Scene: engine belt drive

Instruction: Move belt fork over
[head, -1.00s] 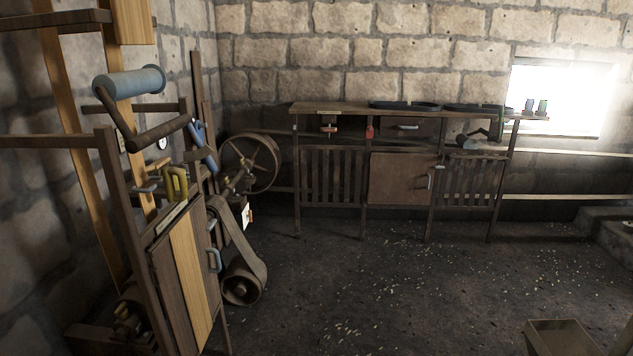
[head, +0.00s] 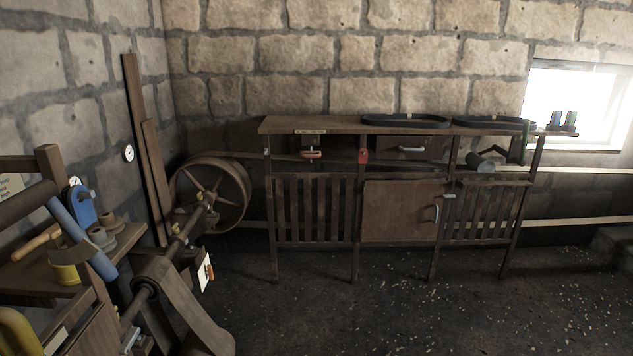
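I cannot identify the belt fork with certainty. A small block with an orange-red lower edge (head: 311,153) hangs under the left end of the bench top, below a pale label (head: 311,131); it may be the fork or its handle. A large spoked wheel (head: 212,192) stands by the wall left of the bench, with a shaft (head: 185,236) running toward me. A flat belt (head: 190,308) loops over the shaft's near end. Neither of my grippers is in view.
The wooden bench (head: 350,124) stands against the back wall, with two dark belt loops (head: 405,120) on top and a red tag (head: 363,157) on its front. A cluttered shelf (head: 40,268) is close at the left. The floor (head: 400,310) before the bench is clear.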

